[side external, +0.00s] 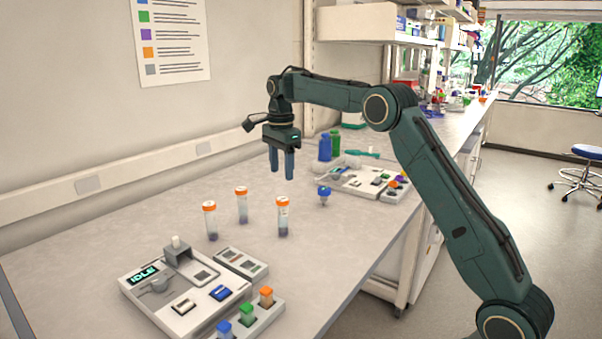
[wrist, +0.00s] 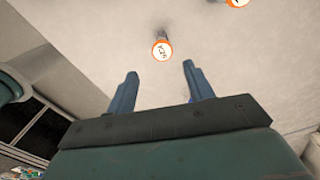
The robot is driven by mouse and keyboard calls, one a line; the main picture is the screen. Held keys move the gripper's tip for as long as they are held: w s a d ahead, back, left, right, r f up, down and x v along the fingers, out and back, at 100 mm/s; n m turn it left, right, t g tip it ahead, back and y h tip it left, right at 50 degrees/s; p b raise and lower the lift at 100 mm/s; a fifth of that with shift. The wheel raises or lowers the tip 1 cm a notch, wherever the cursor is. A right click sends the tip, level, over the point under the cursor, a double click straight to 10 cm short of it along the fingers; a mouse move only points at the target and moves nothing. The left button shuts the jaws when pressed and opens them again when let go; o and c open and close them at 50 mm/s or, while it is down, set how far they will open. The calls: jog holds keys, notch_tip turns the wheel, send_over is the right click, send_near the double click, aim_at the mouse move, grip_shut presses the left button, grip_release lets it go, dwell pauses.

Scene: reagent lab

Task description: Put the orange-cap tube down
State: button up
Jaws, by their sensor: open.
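Three clear tubes with orange caps stand upright on the bench in the side view: a left one (side external: 210,221), a middle one (side external: 241,205) and a right one (side external: 283,217). My gripper (side external: 282,176) is open and empty, pointing down above the bench, higher than the tubes and behind them in the side view. In the wrist view an orange-cap tube (wrist: 162,50) with writing on its cap stands beyond the gap between my fingertips (wrist: 160,72), apart from them. A second orange cap (wrist: 237,2) is cut off at the top edge.
A device with an "IDLE" display (side external: 145,275) stands at the front, beside a block with blue, green and orange pieces (side external: 248,322). A blue-topped item (side external: 324,195), bottles (side external: 325,147) and a second tray (side external: 367,184) are to the right. The left bench is clear.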

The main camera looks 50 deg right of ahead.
jog(key=s+a+r+n+t, duration=0.1)
jog(key=s+a+r+n, duration=0.45)
jog(key=s, duration=0.35)
jog(key=s+a+r+n+t, duration=0.2)
jog(key=s+a+r+n, duration=0.3)
jog(key=s, duration=0.5)
jog(key=s+a+f+n, duration=0.1)
jog(key=s+f+n, duration=0.2)
jog(key=s, duration=0.3)
jog(key=s+a+f+n+t, duration=0.1)
jog(key=s+a+f+n, duration=0.1)
jog(key=s+n, duration=0.2)
jog(key=s+a+f+n+t, duration=0.1)
jog(key=s+a+f+n, duration=0.1)
jog(key=s, duration=0.6)
jog(key=shift+s+f+n, duration=0.35)
jog(key=shift+f+n, duration=0.45)
jog(key=shift+n, duration=0.15)
jog(key=shift+w, duration=0.1)
